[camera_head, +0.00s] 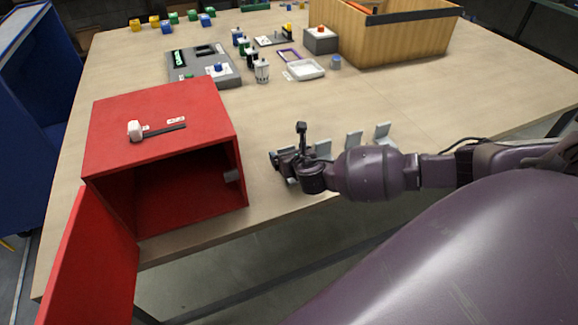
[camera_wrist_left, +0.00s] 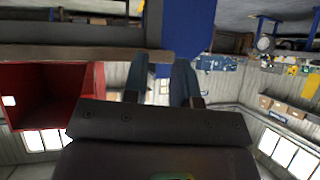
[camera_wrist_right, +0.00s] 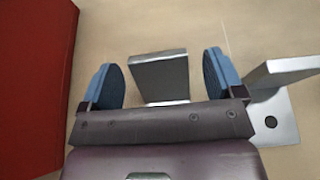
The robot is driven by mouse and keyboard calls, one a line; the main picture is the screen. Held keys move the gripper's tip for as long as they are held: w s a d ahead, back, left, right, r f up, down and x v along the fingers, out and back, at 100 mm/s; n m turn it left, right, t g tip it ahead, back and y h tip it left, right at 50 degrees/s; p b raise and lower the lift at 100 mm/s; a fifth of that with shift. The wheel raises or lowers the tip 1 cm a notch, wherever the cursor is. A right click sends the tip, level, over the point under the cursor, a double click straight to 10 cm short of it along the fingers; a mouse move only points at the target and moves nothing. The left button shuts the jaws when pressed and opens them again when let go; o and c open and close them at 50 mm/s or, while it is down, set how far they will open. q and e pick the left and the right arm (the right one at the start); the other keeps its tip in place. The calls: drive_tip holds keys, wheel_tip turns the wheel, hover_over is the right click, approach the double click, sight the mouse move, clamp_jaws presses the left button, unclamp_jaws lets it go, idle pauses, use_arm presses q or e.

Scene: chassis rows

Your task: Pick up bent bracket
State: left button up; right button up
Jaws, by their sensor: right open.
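Several bent grey metal brackets stand in a row on the table. One bracket (camera_head: 323,149) stands closest to my right gripper (camera_head: 283,168), near the table's front edge; others (camera_head: 354,140) stand further right, partly hidden by my arm. In the right wrist view, an upright bracket plate (camera_wrist_right: 160,76) lies between the two blue-padded fingers of my right gripper (camera_wrist_right: 160,64), with gaps on both sides. A second bracket (camera_wrist_right: 283,118), with a hole in its base, is right of the fingers. My left gripper (camera_wrist_left: 162,64) shows only in its wrist view, fingers apart and empty.
A grey fixture (camera_head: 203,66), white tray (camera_head: 305,69) and wooden crate (camera_head: 395,40) stand further back. The middle right table is clear.

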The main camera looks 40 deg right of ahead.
drive_tip(key=shift+w+d+f, duration=0.15)
drive_tip(key=shift+w+f, duration=0.05)
drive_tip(key=shift+w, duration=0.35)
drive_tip(key=shift+c, duration=0.4)
drive_tip(key=c, duration=1)
